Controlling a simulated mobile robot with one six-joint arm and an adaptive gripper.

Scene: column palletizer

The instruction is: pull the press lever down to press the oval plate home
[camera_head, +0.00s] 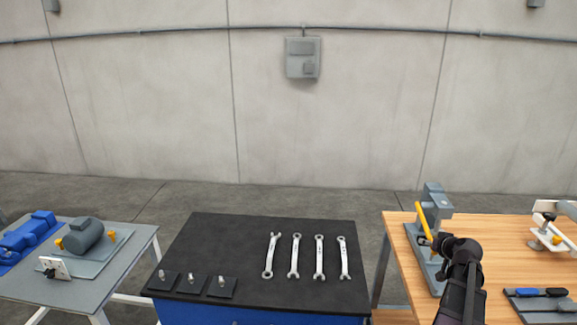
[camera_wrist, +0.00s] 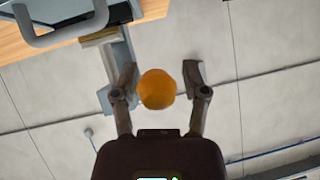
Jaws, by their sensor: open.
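The grey press (camera_head: 434,197) stands on the wooden table at the right, with a yellow lever (camera_head: 424,219) slanting down its near side. My gripper (camera_head: 438,243) is at the lever's lower end in the head view. In the wrist view, an orange ball knob (camera_wrist: 157,97) shows between the two fingers of my open gripper (camera_wrist: 159,77). A gap shows on each side of the knob, so the fingers are not closed on it. Whether the knob is fully between them in depth I cannot tell. I cannot make out the oval plate in either view.
A wooden table (camera_head: 510,270) carries a clamp fixture (camera_head: 549,232) and a dark tray with blue-handled tools (camera_head: 541,297) right of my arm. A black-topped bench (camera_head: 255,245) with several wrenches stands in the middle. A grey table with a motor (camera_head: 83,235) is at left.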

